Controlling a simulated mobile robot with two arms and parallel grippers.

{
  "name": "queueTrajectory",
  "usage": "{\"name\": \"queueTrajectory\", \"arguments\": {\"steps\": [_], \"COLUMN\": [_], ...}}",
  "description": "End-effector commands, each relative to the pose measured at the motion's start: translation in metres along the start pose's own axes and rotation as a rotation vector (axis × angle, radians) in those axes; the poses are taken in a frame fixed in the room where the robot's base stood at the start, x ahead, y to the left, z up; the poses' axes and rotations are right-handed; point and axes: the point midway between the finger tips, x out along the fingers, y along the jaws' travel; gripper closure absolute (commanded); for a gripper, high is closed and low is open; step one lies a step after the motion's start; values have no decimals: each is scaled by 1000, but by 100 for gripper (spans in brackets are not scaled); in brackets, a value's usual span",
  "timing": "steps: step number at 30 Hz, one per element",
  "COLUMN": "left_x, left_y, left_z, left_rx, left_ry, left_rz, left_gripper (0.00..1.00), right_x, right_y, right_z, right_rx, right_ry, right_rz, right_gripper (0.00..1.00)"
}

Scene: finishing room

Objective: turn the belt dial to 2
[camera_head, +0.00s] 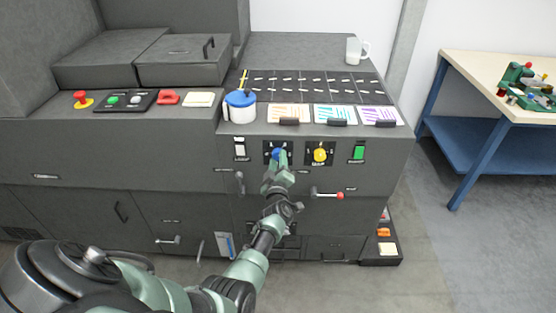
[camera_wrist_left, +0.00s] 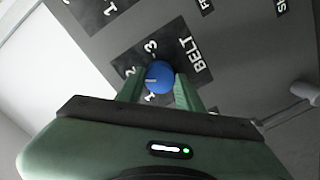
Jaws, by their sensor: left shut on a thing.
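The blue belt dial (camera_head: 276,154) is on the dark front panel of the grey machine. My left gripper (camera_head: 278,158) reaches it from below and partly covers it. In the left wrist view, the blue dial (camera_wrist_left: 160,78) sits between the two green fingers of my left gripper (camera_wrist_left: 160,84), which is shut on it. The BELT label (camera_wrist_left: 205,55) is beside the dial. The white pointer mark (camera_wrist_left: 151,80) points left in that view, roughly toward the 2 (camera_wrist_left: 130,72); the 3 and the 1 are to either side. My right gripper is not in view.
A yellow dial (camera_head: 320,154) is just right of the blue one, with a green switch (camera_head: 359,152) beyond it. A white switch (camera_head: 240,149) is to the left. A red-tipped lever (camera_head: 338,195) sticks out below. A blue-lidded pot (camera_head: 240,104) stands above.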

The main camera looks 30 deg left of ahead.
Motion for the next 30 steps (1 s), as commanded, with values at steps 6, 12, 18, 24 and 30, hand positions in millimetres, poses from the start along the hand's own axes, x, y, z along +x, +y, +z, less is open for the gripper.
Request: {"name": "queueTrajectory", "arguments": {"steps": [6,12,18,24,30], "left_x": [0,0,0,0,0], "left_y": [-1,-1,-1,-1,0], "left_z": [0,0,0,0,0], "left_rx": [38,44,43,43,43], "left_ry": [0,1,1,1,1], "left_rz": [-2,-1,-1,-1,-1], "left_gripper": [100,100,100,43,43], "right_x": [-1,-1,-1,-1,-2], "right_y": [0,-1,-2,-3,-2], "right_z": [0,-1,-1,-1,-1], "right_rx": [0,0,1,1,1], "right_ry": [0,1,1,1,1], "right_rz": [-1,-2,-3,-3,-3], "right_gripper": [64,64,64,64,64]}}
